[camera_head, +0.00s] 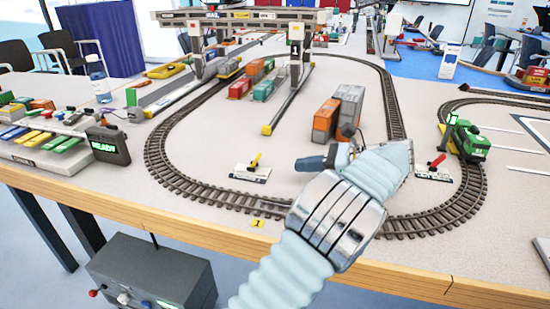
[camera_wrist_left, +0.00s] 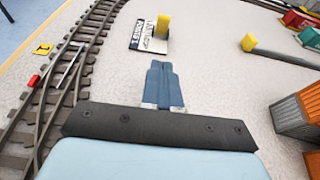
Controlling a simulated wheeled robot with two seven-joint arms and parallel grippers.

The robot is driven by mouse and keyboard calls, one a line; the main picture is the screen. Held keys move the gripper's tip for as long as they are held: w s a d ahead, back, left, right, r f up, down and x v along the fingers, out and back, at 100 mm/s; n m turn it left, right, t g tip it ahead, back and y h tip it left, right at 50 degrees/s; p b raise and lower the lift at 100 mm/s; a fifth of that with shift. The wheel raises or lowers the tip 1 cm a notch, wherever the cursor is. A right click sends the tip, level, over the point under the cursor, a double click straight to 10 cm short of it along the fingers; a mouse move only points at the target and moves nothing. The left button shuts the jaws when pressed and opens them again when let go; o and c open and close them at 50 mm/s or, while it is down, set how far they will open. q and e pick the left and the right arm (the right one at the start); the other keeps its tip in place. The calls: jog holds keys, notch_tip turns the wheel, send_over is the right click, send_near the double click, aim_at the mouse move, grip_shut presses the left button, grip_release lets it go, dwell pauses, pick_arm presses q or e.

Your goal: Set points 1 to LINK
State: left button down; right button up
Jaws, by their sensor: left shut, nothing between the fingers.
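A white lever plate (camera_head: 249,174) with a yellow-handled lever (camera_head: 255,160) stands inside the track loop, near the yellow tag 1 (camera_head: 257,223). The lever leans to the right in the head view. In the left wrist view the plate (camera_wrist_left: 137,43) has a dark end and printed lettering too small to read surely; the yellow handle (camera_wrist_left: 162,27) rises over its right end. My left gripper (camera_head: 302,163) is to the right of this plate, apart from it. In the wrist view its fingers (camera_wrist_left: 162,68) are together and empty, pointing toward the plate. My right gripper is not in view.
Track with a points junction (camera_wrist_left: 60,70) and a small red piece (camera_wrist_left: 35,81) curves along the left of the wrist view. Orange and grey containers (camera_head: 326,120) stand close behind my gripper. A red-handled lever (camera_head: 436,162) and green locomotive (camera_head: 469,140) are to the right.

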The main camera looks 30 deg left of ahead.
aim_at(291, 177)
pick_arm(q)
jog(key=x, duration=0.4)
jog(key=a, duration=0.2)
jog(key=a+r, duration=0.1)
jog(key=shift+s+r, duration=0.15)
jog(key=shift+s, duration=0.25)
jog(key=shift+s+a+r, duration=0.1)
jog(key=shift+a+r, duration=0.1)
jog(key=shift+a, duration=0.35)
jog(key=shift+a, duration=0.1)
